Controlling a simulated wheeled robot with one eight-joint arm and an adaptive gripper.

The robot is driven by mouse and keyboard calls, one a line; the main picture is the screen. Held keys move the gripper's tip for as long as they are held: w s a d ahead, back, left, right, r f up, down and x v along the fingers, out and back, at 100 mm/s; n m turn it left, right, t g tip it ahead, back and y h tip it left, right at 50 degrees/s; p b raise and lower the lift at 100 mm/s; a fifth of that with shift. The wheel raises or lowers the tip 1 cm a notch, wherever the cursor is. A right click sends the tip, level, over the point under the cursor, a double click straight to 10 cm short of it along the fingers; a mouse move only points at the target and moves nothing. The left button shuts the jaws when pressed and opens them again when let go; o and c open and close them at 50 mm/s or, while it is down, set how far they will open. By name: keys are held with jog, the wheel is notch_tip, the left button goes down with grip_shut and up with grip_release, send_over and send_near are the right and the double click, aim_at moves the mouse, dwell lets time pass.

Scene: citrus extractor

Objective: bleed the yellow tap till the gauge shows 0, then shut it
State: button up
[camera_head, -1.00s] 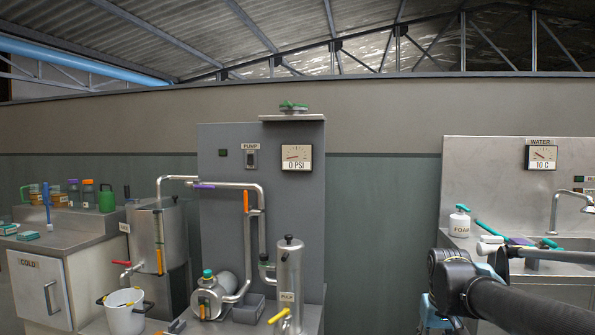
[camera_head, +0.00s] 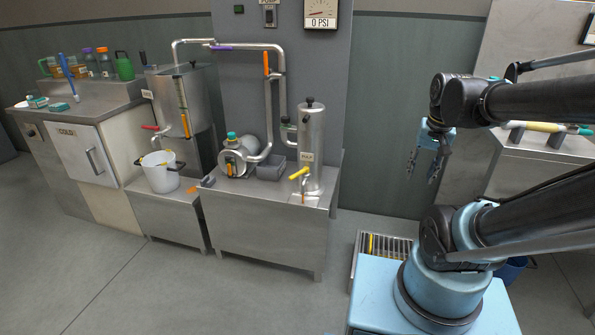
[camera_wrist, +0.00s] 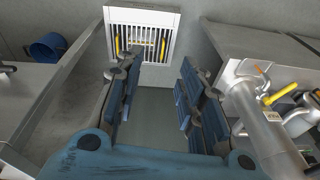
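The yellow tap (camera_head: 299,172) sits low on the front of the upright steel PULP cylinder (camera_head: 311,140). Its yellow handle slants up to the right in the head view. In the wrist view the PULP cylinder (camera_wrist: 255,118) and a yellow handle (camera_wrist: 281,93) show at the right. The gauge (camera_head: 322,14) on the grey panel reads 0 PSI, its upper edge cut off by the frame. My gripper (camera_head: 437,165) hangs in the air right of the tap, apart from it. In the wrist view its two blue fingers (camera_wrist: 158,72) are spread with nothing between them.
The steel bench (camera_head: 265,213) carries the cylinder, a pump (camera_head: 232,160) and pipes. A white bucket (camera_head: 160,172) stands left. A floor grate (camera_wrist: 142,38) lies ahead in the wrist view. Bare floor (camera_head: 150,285) lies before the bench.

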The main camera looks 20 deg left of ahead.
jog(key=w+a+r+m, duration=0.1)
jog(key=w+a+r, duration=0.2)
jog(key=w+a, duration=0.4)
jog(key=m+g+y, duration=0.1)
jog(key=m, duration=0.2)
send_over(297, 174)
jog(key=s+d, duration=0.2)
jog(key=d, duration=0.1)
jog(key=f, duration=0.2)
jog(key=a+f, duration=0.1)
jog(key=f, duration=0.4)
jog(key=w+a+f, duration=0.1)
jog(key=f, duration=0.5)
jog(key=w+a+f, duration=0.1)
jog(key=f, duration=0.5)
grip_shut()
